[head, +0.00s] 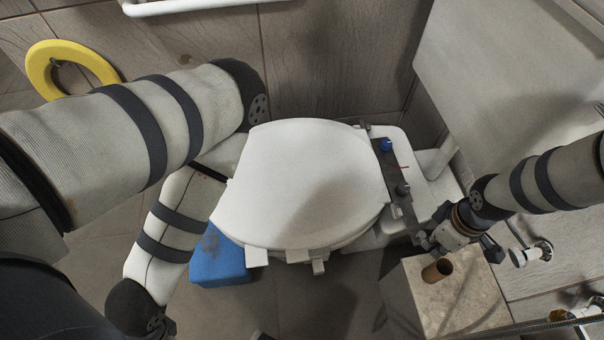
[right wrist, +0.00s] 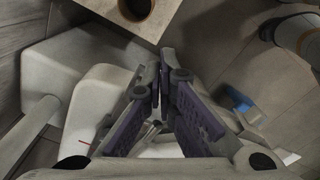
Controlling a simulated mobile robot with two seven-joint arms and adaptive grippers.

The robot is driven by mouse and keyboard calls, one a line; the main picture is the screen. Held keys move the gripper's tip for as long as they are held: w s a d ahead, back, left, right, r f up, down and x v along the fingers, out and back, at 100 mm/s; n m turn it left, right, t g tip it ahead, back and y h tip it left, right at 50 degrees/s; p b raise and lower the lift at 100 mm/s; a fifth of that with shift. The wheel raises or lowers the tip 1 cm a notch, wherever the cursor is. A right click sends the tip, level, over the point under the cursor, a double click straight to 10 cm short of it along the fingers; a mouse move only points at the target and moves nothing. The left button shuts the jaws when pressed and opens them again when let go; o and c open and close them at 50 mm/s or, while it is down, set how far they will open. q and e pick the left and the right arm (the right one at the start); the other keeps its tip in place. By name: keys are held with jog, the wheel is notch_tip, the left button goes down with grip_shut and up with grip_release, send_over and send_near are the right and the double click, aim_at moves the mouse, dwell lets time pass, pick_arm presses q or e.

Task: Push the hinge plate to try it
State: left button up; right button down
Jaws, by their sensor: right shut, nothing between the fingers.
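The hinge plate (head: 396,180) is a narrow dark grey strip along the right edge of the closed white toilet lid (head: 305,185) in the head view.
A stone-like box (head: 455,295) with a brown tube (head: 437,270) stands just in front of my right gripper. A blue block (head: 220,258) is on the floor left of the toilet. A yellow ring (head: 70,68) hangs at the far left. A white rail (head: 190,6) runs along the back wall.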

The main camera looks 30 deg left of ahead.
pick_arm(q)
jog(key=b+x, duration=0.3)
pick_arm(e)
notch_tip(320, 180, down, 5)
jog(key=shift+r, duration=0.15)
pick_arm(q)
jog(key=shift+s+f+g, duration=0.1)
jog(key=shift+f+g, duration=0.2)
pick_arm(e)
jog(key=shift+w+a, duration=0.3)
jog(key=shift+w, duration=0.05)
dwell(0.8)
jog(key=shift+a, duration=0.1)
dwell(0.4)
pick_arm(q)
jog(key=shift+r, duration=0.15)
pick_arm(e)
jog(key=shift+r, duration=0.1)
pick_arm(q)
jog(key=w+r+t+p, duration=0.1)
jog(key=w+r+p, duration=0.2)
jog(key=r+p, duration=0.2)
jog(key=shift+w+r+p, duration=0.35)
jog(key=shift+r+p, duration=0.05)
jog(key=shift+p, duration=0.25)
pick_arm(e)
notch_tip(320, 180, up, 9)
jog(key=s+d, duration=0.1)
jog(key=shift+s+d, duration=0.2)
jog(key=shift+s, duration=0.1)
